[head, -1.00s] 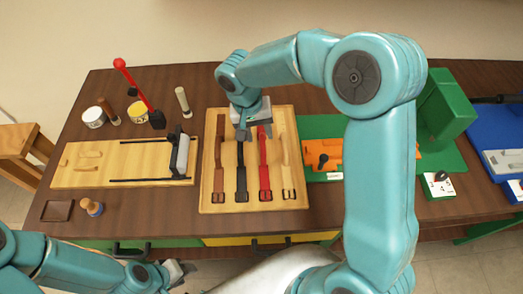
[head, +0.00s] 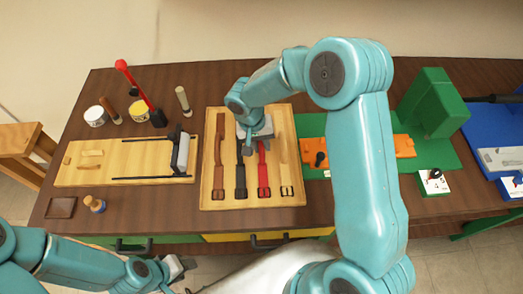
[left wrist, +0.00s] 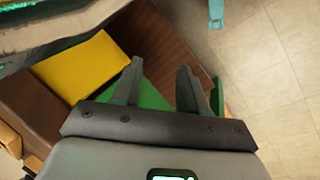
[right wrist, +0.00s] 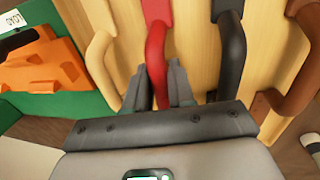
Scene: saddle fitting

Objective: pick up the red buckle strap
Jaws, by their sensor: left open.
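The red buckle strap (head: 263,176) lies on the wooden tray (head: 230,203), between a black strap and a pale strap. My right gripper (head: 257,146) is low over the strap's far part and hides some of it. In the right wrist view, the red strap (right wrist: 157,55) rises in a raised loop between the two fingers (right wrist: 160,88). The fingers sit close against both its sides, so the gripper looks shut on it. My left gripper (head: 178,272) is open and empty in front of the bench, and its spread fingers show in the left wrist view (left wrist: 160,85).
The black strap (head: 240,178), a brown strap (head: 219,165) and a pale strap (head: 284,172) lie beside the red one. An orange piece (head: 340,148) on a green mat is right of the tray. A wooden board (head: 100,170) is left.

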